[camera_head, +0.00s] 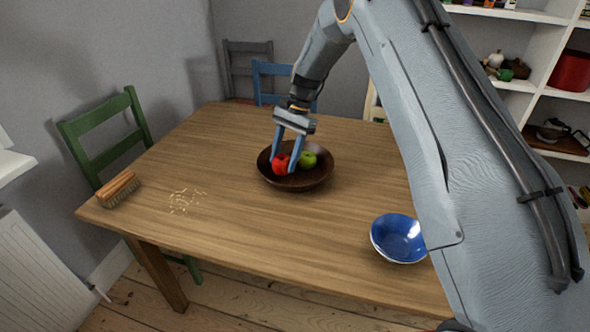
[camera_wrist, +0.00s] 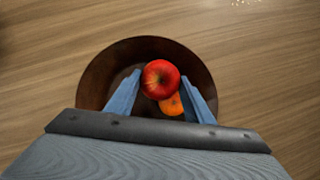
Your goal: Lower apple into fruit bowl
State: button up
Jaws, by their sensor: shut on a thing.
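My gripper (camera_head: 284,162) is shut on a red apple (camera_head: 281,168), with one blue finger on each side of it. The apple also shows between the fingertips in the wrist view (camera_wrist: 160,76). It is within the outline of the dark brown fruit bowl (camera_head: 322,179), low and close to the bowl's inside; whether it touches the bottom I cannot tell. A green apple (camera_head: 309,159) lies in the bowl to the right of my gripper. In the wrist view an orange fruit (camera_wrist: 173,106) lies in the bowl, partly hidden by the red apple.
The bowl stands on a wooden table (camera_head: 230,225). A blue bowl (camera_head: 398,240) stands near the front right, by my arm. A brush (camera_head: 118,189) and scattered crumbs (camera_head: 184,201) are at the left. Chairs stand behind and left. The table around the brown bowl is clear.

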jog(key=o, duration=1.1)
jog(key=shift+o, duration=0.2)
jog(key=b+v, duration=0.2)
jog(key=v, duration=0.6)
jog(key=s+d+n+t+h, duration=0.1)
jog(key=s+d, duration=0.4)
jog(key=s, duration=0.6)
jog(key=s+d+f+n+t+h, duration=0.1)
jog(key=s+d+n, duration=0.3)
jog(key=s, duration=0.8)
jog(key=s+d+n+t+h, duration=0.1)
jog(key=s+d+n, duration=0.2)
jog(key=s+d, duration=0.3)
jog(key=s, duration=0.5)
jog(key=shift+s+f, duration=0.2)
jog(key=shift+s, duration=0.2)
